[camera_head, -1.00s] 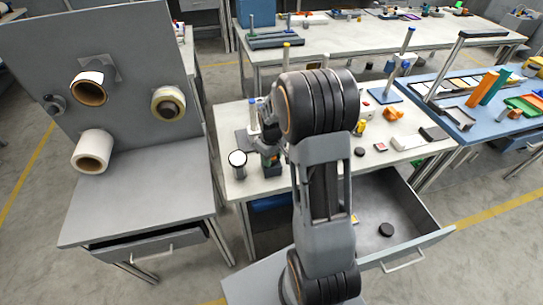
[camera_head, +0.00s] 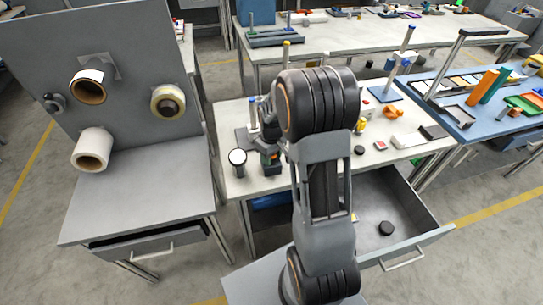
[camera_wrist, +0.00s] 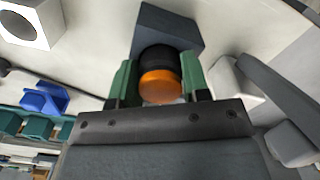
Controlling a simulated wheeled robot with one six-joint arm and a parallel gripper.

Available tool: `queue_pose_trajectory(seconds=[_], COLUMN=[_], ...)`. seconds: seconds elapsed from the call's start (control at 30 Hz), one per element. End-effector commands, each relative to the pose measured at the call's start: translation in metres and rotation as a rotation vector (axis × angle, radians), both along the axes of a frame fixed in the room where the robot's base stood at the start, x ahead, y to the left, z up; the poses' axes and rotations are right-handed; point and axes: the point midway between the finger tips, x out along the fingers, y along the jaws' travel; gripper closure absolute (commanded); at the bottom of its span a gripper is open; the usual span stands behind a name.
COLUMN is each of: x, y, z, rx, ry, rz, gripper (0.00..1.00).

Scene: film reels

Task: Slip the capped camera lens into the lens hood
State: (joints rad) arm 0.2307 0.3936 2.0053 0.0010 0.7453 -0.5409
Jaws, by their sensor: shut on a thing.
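My gripper (camera_wrist: 160,82) has green fingers shut on a short cylinder, orange at the near end and black behind, which looks like the capped lens (camera_wrist: 161,86). A dark grey block (camera_wrist: 170,22) lies just beyond it; I cannot tell whether they touch. A white-topped cylinder with a dark rim (camera_head: 237,158) stands left of the gripper. I cannot tell whether any visible thing is the lens hood.
A grey panel with rolls (camera_head: 125,75) stands left.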

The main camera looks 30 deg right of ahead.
Motion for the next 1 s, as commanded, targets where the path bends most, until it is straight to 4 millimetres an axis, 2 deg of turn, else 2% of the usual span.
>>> queue_pose_trajectory(seconds=[1.0], x=[-0.001], y=[0.000], z=[-0.024], rx=[0.000], ry=[0.004], rz=[0.001], gripper=[0.82])
